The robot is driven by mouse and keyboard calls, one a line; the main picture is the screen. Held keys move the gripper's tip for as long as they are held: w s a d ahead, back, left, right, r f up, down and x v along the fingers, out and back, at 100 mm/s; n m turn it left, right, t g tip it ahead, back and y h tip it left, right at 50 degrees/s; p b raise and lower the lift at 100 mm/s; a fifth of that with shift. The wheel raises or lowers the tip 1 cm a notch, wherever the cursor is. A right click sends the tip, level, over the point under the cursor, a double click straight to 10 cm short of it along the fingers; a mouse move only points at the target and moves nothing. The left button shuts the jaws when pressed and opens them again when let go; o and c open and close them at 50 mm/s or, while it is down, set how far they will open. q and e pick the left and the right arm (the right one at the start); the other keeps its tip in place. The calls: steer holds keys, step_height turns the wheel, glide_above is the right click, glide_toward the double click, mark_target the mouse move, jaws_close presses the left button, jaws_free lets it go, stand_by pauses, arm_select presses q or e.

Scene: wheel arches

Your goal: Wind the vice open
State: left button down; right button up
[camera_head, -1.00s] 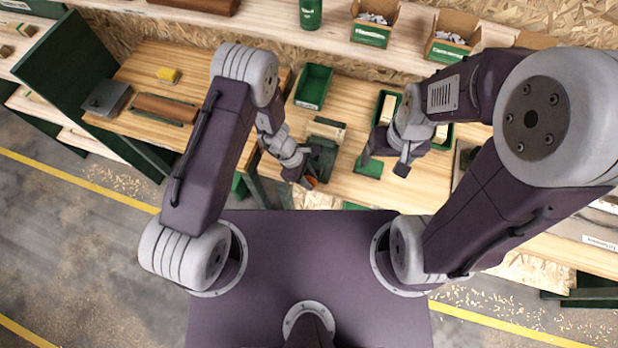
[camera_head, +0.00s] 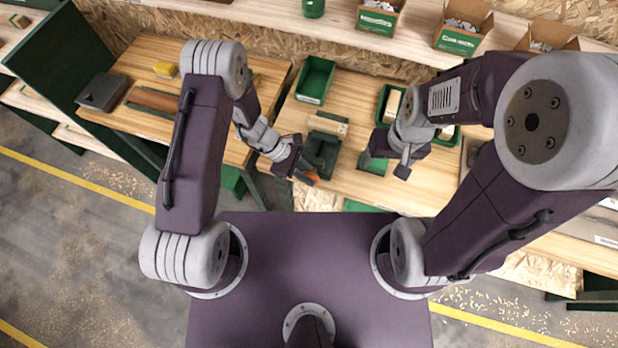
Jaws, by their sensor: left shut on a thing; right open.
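The dark green vice (camera_head: 322,149) is on the front edge of the middle bench, with a pale wooden piece (camera_head: 328,124) at its back end. An orange vice handle (camera_head: 312,175) shows at its front, low and near the bench edge. My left gripper (camera_head: 305,174) is at the handle and shut on it; the fingers and the far side of the handle are partly hidden. My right gripper (camera_head: 386,168) is open and empty, right of the vice and above a green item (camera_head: 375,166). How wide the jaws are apart is too small to tell.
A green empty bin (camera_head: 315,80) stands behind the vice. A green tray (camera_head: 383,104) with pale pieces lies partly behind my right arm. A left bench holds a grey box (camera_head: 102,92), a brown roll (camera_head: 152,101) and a yellow item (camera_head: 165,70). Cartons (camera_head: 461,27) line the back shelf.

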arm_select(q)
steer(key=h+b, duration=0.2)
steer(key=b, duration=0.1)
steer(key=shift+w+a+f+g+h, duration=0.1)
steer(key=shift+a+f+g+h, duration=0.05)
steer(key=shift+f+g+h, duration=0.2)
steer(key=shift+r+g+h+b, duration=0.25)
steer(key=shift+h+b, duration=0.3)
steer(key=shift+b, duration=0.55)
steer(key=c, duration=1.6)
jaws_free()
steer(key=shift+a, duration=0.1)
steer(key=shift+w+a+r, duration=0.2)
steer(key=shift+a, duration=0.1)
steer(key=b+v, duration=0.2)
steer(key=v, duration=0.6)
steer(key=shift+s+a+r, duration=0.1)
